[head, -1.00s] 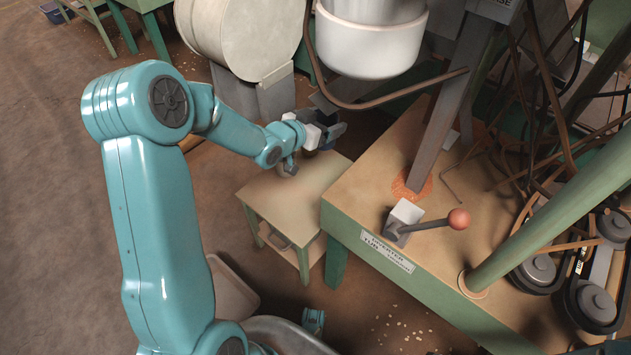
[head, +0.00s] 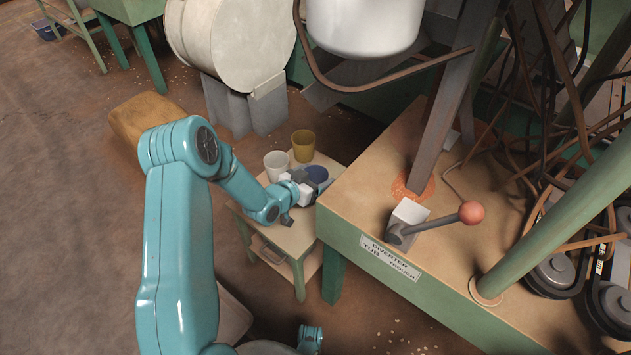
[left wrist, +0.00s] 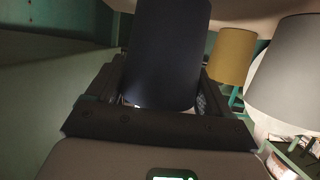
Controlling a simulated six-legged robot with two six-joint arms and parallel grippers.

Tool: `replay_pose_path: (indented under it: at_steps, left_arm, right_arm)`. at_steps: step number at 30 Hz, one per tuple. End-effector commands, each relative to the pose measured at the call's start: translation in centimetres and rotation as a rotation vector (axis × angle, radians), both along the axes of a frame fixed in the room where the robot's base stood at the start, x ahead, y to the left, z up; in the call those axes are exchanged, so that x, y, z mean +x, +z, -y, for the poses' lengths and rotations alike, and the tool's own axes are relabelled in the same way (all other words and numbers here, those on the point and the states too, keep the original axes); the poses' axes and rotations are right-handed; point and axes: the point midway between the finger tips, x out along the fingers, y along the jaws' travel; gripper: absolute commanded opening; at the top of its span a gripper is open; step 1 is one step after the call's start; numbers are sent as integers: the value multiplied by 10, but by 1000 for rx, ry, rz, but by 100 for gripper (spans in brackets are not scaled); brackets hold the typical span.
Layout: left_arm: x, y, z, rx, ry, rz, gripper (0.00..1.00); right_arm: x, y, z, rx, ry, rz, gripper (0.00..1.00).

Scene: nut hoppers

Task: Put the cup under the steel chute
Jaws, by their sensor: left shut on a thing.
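My left gripper (head: 306,188) is at the small side table and is shut on a dark blue cup (head: 316,175). In the left wrist view the dark cup (left wrist: 167,50) stands between the fingers and fills the middle. In the head view the gripper partly hides it, and I cannot tell whether it touches the tabletop. A white cup (head: 276,166) and a yellow cup (head: 303,146) stand beside it. A grey sloping metal chute (head: 445,110) comes down to the larger bench; I cannot tell whether it is the steel chute.
The side table (head: 285,236) adjoins the green bench (head: 360,205). On the bench stand a diverter lever with a red knob (head: 471,212) and a label. A bent brown rod (head: 380,82) passes under the white drum (head: 362,25). Tangled rods crowd the right.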

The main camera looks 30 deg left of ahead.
Motion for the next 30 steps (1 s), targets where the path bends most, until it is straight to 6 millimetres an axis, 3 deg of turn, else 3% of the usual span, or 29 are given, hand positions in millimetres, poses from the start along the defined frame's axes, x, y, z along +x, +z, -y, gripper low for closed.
replay_pose_path:
  at_steps: [1,13,14,15,25,30]
  left_arm:
    - [1,-7,0,0,0,1,47]
    - [1,-11,1,1,0,1,47]
    - [1,-9,1,1,0,1,91]
    - [1,-9,1,1,0,1,100]
    - [-2,-1,0,0,0,0,100]
    - [-35,11,-3,-1,3,-2,100]
  right_arm:
    - [1,-4,0,0,-3,1,43]
    - [1,-8,1,-1,-5,2,43]
    - [1,-6,1,-1,-5,2,43]
    - [1,-6,1,-1,-5,2,43]
    - [0,2,0,0,0,0,43]
    - [-2,11,-2,2,7,-4,43]
